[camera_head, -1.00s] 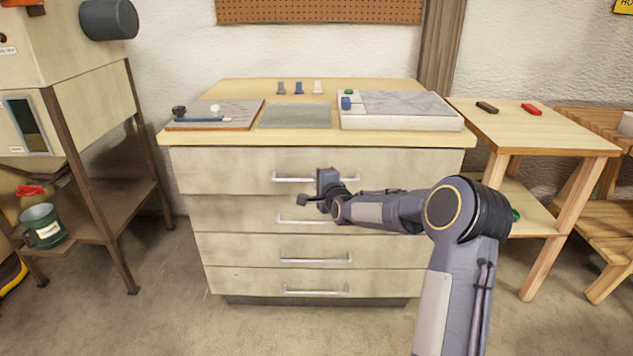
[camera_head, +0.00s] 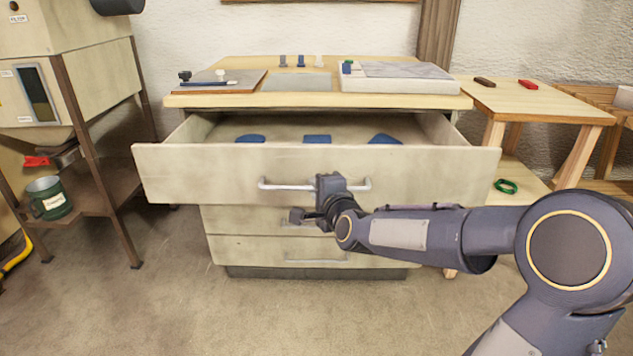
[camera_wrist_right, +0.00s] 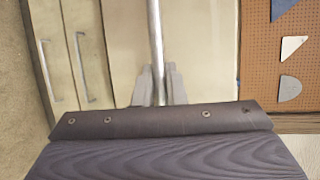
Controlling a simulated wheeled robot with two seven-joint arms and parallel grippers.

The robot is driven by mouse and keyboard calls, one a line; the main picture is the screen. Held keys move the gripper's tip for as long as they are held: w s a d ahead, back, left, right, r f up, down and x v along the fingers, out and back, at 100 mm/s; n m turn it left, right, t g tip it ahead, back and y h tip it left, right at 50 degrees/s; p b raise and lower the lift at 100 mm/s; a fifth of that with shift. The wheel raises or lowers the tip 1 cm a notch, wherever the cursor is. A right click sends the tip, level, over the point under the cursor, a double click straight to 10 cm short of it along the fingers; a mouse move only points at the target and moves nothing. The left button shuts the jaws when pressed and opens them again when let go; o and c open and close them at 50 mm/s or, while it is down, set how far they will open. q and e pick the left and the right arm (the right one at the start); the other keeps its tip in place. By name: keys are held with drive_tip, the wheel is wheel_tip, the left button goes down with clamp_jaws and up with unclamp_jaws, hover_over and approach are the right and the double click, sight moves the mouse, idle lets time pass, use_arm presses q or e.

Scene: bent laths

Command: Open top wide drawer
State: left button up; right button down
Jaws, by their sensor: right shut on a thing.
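The top wide drawer (camera_head: 220,172) of the pale cabinet stands pulled out toward me, and its inside shows. Several blue pieces (camera_head: 317,139) lie in it. Its metal bar handle (camera_head: 284,186) runs across the front. My right gripper (camera_head: 326,187) is at the handle, right of its middle. In the right wrist view the handle (camera_wrist_right: 155,40) passes between the two fingers (camera_wrist_right: 160,88), which are shut on it. My left gripper is in neither view now.
Lower drawers (camera_head: 230,249) are shut below. The cabinet top (camera_head: 215,100) carries a board, a grey mat and a marble slab. A side table (camera_head: 540,100) stands at right, a brown rack (camera_head: 110,190) at left. Floor in front is clear.

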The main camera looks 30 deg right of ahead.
drive_tip(key=shift+s+a, duration=0.5)
drive_tip(key=shift+s, duration=0.3)
drive_tip(key=shift+s+a, duration=0.45)
drive_tip(key=shift+s, duration=0.35)
drive_tip(key=c, duration=1.5)
unclamp_jaws()
drive_tip(key=v, duration=0.7)
drive_tip(key=shift+s+p, duration=0.35)
drive_tip(key=shift+p, duration=0.1)
